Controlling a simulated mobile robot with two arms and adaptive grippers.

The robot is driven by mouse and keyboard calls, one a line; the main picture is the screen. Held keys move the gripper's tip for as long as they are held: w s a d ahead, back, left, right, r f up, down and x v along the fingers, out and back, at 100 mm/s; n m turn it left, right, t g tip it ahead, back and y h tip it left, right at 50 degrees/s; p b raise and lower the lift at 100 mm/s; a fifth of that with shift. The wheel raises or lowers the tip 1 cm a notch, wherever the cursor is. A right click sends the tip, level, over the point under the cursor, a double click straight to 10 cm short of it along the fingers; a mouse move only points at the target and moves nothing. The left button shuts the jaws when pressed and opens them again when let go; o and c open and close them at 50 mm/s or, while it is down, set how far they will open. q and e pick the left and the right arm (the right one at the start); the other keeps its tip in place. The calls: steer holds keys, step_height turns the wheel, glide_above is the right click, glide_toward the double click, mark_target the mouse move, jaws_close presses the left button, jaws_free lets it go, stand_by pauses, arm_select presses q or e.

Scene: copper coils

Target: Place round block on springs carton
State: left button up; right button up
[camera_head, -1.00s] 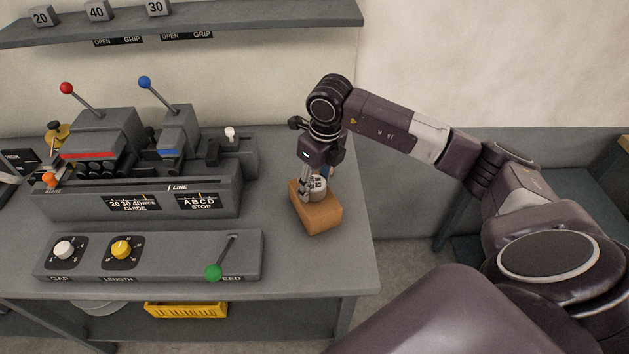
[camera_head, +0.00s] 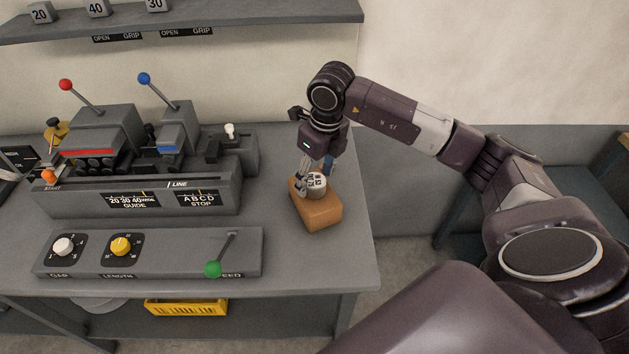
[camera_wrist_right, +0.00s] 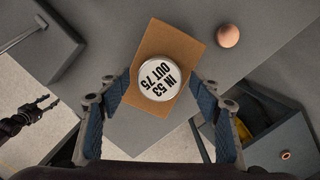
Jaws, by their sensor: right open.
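The round block (camera_head: 317,182) is a white-topped disc with dark lettering. It rests on the brown springs carton (camera_head: 319,213) at the right end of the bench. In the right wrist view the block (camera_wrist_right: 159,77) lies flat near the middle of the carton top (camera_wrist_right: 183,37), lettered "IN 53 OUT 75". My right gripper (camera_head: 314,176) is open above the carton. In the wrist view its blue-padded fingers (camera_wrist_right: 160,115) stand wide apart, with clear gaps to the block. My left gripper (camera_wrist_right: 44,103) shows small at the left of the wrist view; its opening is unclear.
A machine (camera_head: 140,185) with red and blue lever knobs stands left of the carton. A control panel (camera_head: 150,255) with dials and a green-knobbed lever is in front. The bench edge is close on the right.

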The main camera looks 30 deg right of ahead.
mark_target(320, 184)
step_height(320, 184, up, 10)
steer(key=s+b, duration=0.1)
steer(key=b, duration=0.1)
steer(key=shift+s+d+r, duration=0.15)
steer(key=shift+s+r, duration=0.05)
steer(key=shift+s, duration=0.05)
steer(key=shift+f, duration=0.1)
